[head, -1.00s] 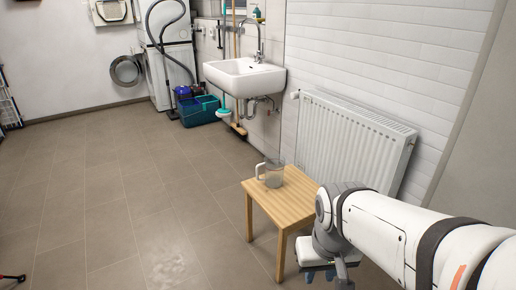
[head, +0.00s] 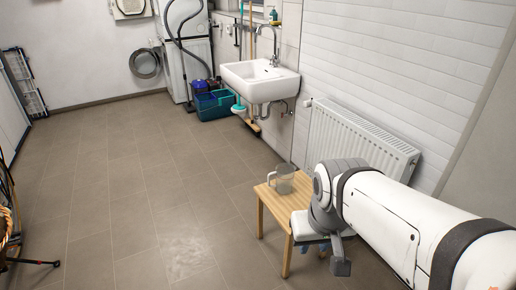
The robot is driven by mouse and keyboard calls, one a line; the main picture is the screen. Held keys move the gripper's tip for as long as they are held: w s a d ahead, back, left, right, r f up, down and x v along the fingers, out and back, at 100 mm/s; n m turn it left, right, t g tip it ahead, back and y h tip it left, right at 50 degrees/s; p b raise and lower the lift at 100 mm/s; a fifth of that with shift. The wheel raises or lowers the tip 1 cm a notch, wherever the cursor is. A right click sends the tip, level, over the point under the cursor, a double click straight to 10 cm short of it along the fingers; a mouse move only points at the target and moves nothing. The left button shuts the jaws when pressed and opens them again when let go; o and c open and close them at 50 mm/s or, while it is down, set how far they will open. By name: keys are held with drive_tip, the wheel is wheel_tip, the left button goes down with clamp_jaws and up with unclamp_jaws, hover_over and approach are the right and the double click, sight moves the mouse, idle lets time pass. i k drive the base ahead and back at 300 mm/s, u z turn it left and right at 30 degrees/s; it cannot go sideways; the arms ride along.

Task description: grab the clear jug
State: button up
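The clear jug (head: 284,181) stands upright on a small wooden stool (head: 273,200) in front of the radiator. Its handle points left in the picture. My white arm reaches in from the right, and its end is just right of the jug, partly over the stool. My gripper (head: 322,248) shows only in small part below the wrist, with bluish finger parts, and the wrist hides the rest. I cannot tell how far apart its fingers are. The jug appears apart from it.
A white radiator (head: 360,137) is on the tiled wall behind the stool. A sink (head: 258,77) hangs farther back, with a teal crate (head: 214,104) below to its left. A drying rack (head: 24,82) stands at left. The middle floor is clear.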

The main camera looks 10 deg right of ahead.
sight(285, 173)
drive_tip(key=u, duration=1.4)
drive_tip(key=i, duration=2.45)
drive_tip(key=z, duration=3.25)
drive_tip(key=i, duration=1)
